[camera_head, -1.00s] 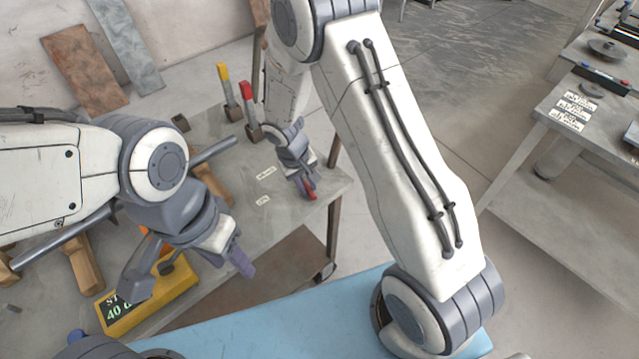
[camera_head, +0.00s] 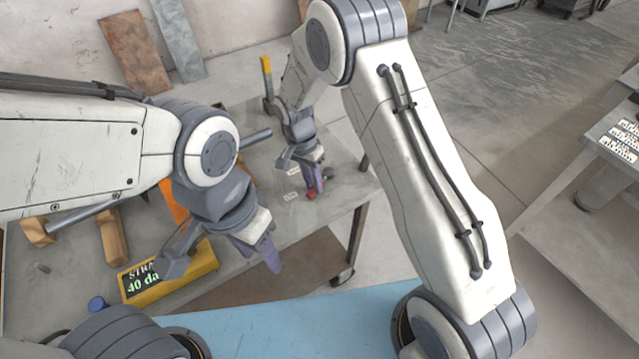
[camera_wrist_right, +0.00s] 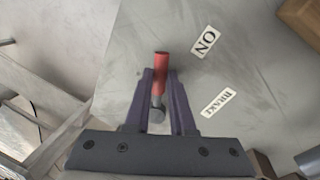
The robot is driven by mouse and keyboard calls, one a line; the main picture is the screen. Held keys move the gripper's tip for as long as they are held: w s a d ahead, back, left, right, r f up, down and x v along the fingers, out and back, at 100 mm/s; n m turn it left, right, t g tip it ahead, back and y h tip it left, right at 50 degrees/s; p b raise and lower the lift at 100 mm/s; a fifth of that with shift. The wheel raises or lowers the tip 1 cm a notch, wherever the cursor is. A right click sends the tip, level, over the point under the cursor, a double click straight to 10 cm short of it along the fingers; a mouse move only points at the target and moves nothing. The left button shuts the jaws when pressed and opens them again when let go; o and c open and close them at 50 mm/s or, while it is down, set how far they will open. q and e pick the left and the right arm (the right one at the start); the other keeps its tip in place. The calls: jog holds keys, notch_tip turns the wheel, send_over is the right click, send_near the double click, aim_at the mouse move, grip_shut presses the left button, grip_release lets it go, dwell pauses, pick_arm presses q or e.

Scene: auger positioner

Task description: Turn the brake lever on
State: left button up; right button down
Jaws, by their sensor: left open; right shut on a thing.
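The brake lever has a red handle (camera_wrist_right: 161,72) and a grey pivot end (camera_wrist_right: 156,114); in the head view a bit of its red (camera_head: 311,196) shows below the fingers. My right gripper (camera_head: 314,182) is shut on the lever, with its purple fingers on both sides of it in the right wrist view (camera_wrist_right: 160,88). An ON label (camera_wrist_right: 206,42) and a BRAKE label (camera_wrist_right: 216,102) lie to the lever's right in that view. My left gripper (camera_head: 257,252) is open and empty, by the table's front edge.
A yellow-handled lever (camera_head: 267,77) stands at the table's back. A yellow box with a dark display (camera_head: 140,278) is at the front left, beside wooden blocks (camera_head: 113,236). A blue surface (camera_head: 300,325) lies in front; another table (camera_head: 590,150) is at the right.

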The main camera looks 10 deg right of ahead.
jog(key=shift+w+a+m+y+p, duration=0.15)
jog(key=shift+w+a+m, duration=0.2)
jog(key=shift+m, duration=0.45)
jog(key=shift+w+a+m+y+p, duration=0.15)
jog(key=shift+w+m, duration=0.25)
jog(key=shift+m, duration=0.4)
jog(key=shift+w+a+m+y+p, duration=0.15)
jog(key=shift+w+a+m, duration=0.2)
jog(key=shift+m, duration=0.45)
jog(key=shift+w+d, duration=0.1)
jog(key=c, duration=0.8)
grip_release()
jog(key=shift+o, duration=0.2)
notch_tip(320, 180, up, 10)
jog(key=w, duration=0.2)
jog(key=shift+a+r, duration=0.15)
jog(key=shift+a, duration=0.25)
